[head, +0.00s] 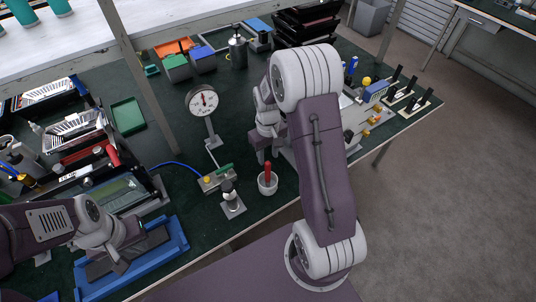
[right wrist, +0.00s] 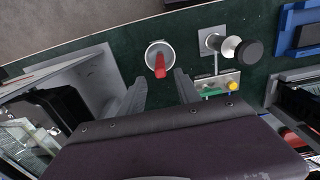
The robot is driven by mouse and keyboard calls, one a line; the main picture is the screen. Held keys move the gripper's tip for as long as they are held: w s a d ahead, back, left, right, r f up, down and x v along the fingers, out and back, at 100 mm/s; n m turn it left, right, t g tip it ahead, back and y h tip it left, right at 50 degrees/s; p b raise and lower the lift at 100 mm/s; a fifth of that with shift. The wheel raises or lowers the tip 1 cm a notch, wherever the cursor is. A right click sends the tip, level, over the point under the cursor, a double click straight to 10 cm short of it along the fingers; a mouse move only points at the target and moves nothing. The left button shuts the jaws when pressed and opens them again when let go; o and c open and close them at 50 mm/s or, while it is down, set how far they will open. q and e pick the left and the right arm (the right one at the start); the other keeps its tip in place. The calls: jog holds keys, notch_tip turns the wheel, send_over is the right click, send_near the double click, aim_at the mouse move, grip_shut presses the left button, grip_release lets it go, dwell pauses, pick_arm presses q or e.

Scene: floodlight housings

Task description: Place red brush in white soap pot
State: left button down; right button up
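The white soap pot (head: 262,186) stands on the green bench top near its front edge, and it also shows in the right wrist view (right wrist: 150,50). The red brush (head: 267,169) is in the pot, its red handle sticking up above the rim; the handle shows in the right wrist view (right wrist: 160,67). My right gripper (right wrist: 160,78) is open, with a finger on either side and the brush apart from both. In the head view my right arm mostly hides this gripper. My left gripper (head: 118,262) is over a blue-framed tray at the lower left; its fingers are not clear.
A small stand with a black knob (head: 232,202) and a plate with a green handle and yellow button (head: 216,179) are left of the pot. A dial gauge (head: 203,102) stands behind. The blue-framed tray (head: 178,243) is at the front left. Bench is clear just around the pot.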

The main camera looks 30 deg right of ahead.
jog(key=s+a+r, duration=0.2)
jog(key=s+a, duration=0.1)
jog(key=s, duration=0.3)
jog(key=s+a+r+m+t, duration=0.1)
jog(key=s+a+r, duration=0.1)
jog(key=s+a, duration=0.2)
jog(key=shift+s+a+r, duration=0.3)
jog(key=shift+s+r, duration=0.1)
jog(key=shift+s, duration=0.8)
jog(key=shift+s, duration=0.15)
